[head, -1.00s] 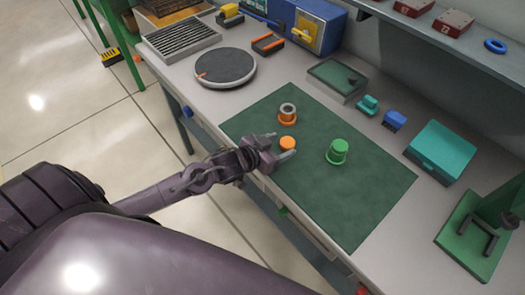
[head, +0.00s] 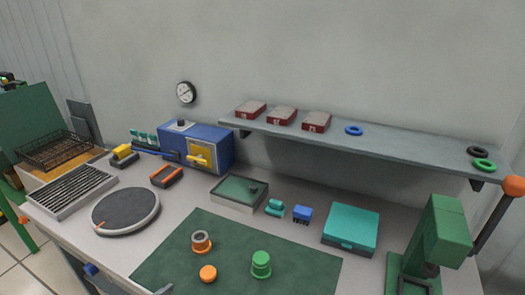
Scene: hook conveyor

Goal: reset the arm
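Only a small grey tip at the bottom edge, which looks like a finger of my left gripper (head: 163,290), shows in the head view. It is at the left part of the green mat (head: 310,268), apart from and to the lower left of an orange round piece (head: 208,274). The rest of this gripper is below the picture, so its opening is hidden. My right gripper is not in view. An orange piece with a grey ring top (head: 201,242) and a green stepped knob (head: 261,264) stand on the mat.
Behind the mat are a glass-topped box (head: 238,193), a blue block (head: 302,213) and a teal case (head: 350,229). A green press (head: 440,240) stands at the right. A turntable (head: 126,210) is at the left. A wall shelf (head: 370,146) overhangs the back.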

